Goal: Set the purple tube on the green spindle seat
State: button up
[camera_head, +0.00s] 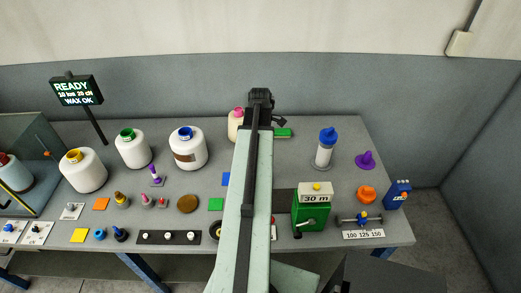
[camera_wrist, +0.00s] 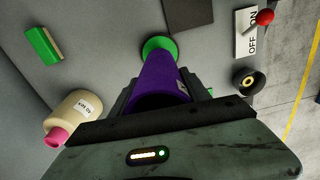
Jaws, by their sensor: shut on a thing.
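The purple tube (camera_wrist: 160,78) is between the jaws of my gripper (camera_wrist: 157,88) in the wrist view, pointing away from the camera. My gripper is shut on it. The green spindle seat (camera_wrist: 158,42) shows as a round green rim around the tube's far end. I cannot tell whether the tube touches the seat or is a little above it. In the head view my arm covers the tube, the seat and the jaws.
A cream bobbin with a pink top (camera_wrist: 72,118) and a green block (camera_wrist: 43,45) lie left in the wrist view. A red-knobbed switch (camera_wrist: 255,30) and a black-and-yellow round part (camera_wrist: 248,82) are right. A green 30 m box (camera_head: 312,212) stands right of my arm.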

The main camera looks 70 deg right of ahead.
jog(key=shift+f+b, duration=3.75)
jog(key=shift+f, duration=0.05)
jog(key=shift+f+b, duration=0.3)
jog(key=shift+b, duration=0.05)
jog(key=o, duration=1.5)
jog(key=shift+c, duration=0.2)
jog(key=shift+r, duration=0.1)
notch_tip(320, 180, up, 8)
jog(key=p, duration=0.8)
notch_tip(320, 180, up, 6)
jog(key=p, duration=0.6)
